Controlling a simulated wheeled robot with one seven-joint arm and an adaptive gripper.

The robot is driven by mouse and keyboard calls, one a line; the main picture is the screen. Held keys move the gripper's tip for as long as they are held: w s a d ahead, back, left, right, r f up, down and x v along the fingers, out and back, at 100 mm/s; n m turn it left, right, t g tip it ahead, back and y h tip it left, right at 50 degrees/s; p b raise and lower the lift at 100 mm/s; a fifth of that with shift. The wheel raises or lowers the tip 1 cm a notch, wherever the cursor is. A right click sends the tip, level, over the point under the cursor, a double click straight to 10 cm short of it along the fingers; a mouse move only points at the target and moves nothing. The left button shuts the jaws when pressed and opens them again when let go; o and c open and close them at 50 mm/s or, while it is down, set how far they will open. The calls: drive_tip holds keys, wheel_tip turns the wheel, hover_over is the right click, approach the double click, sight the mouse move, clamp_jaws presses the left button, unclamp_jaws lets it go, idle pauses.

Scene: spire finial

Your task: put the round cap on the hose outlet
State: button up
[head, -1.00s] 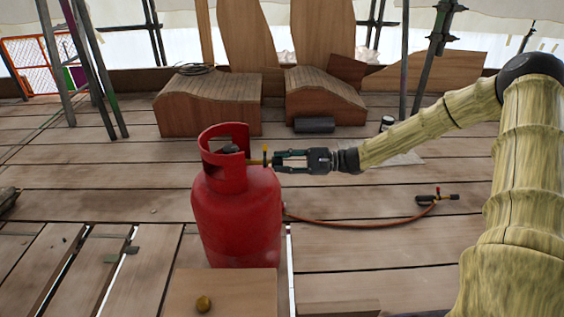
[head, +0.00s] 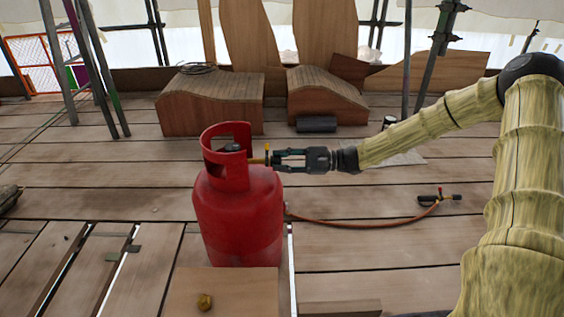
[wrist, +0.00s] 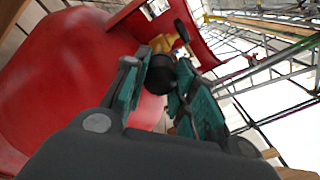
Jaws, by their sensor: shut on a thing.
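A red gas cylinder (head: 238,215) stands upright, with a brass valve fitting (head: 257,160) inside its collar. The fitting also shows in the wrist view (wrist: 162,44), beyond the fingers. My gripper (head: 272,159) reaches in from the right, level with the fitting. In the wrist view its teal-padded fingers (wrist: 158,88) are closed around a dark round piece (wrist: 161,74) in front of the fitting. I cannot tell whether that piece touches the fitting or is the cap. A small round brass-coloured piece (head: 204,302) lies on a wooden board in front of the cylinder.
An orange hose (head: 350,223) runs from beside the cylinder to a torch (head: 437,198) on the planks at right. Wooden blocks (head: 210,105) and curved panels stand behind. Scaffold poles (head: 85,65) rise at left. Open planks lie left of the cylinder.

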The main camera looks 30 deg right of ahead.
drive_tip(key=o, duration=1)
drive_tip(key=shift+v, duration=6)
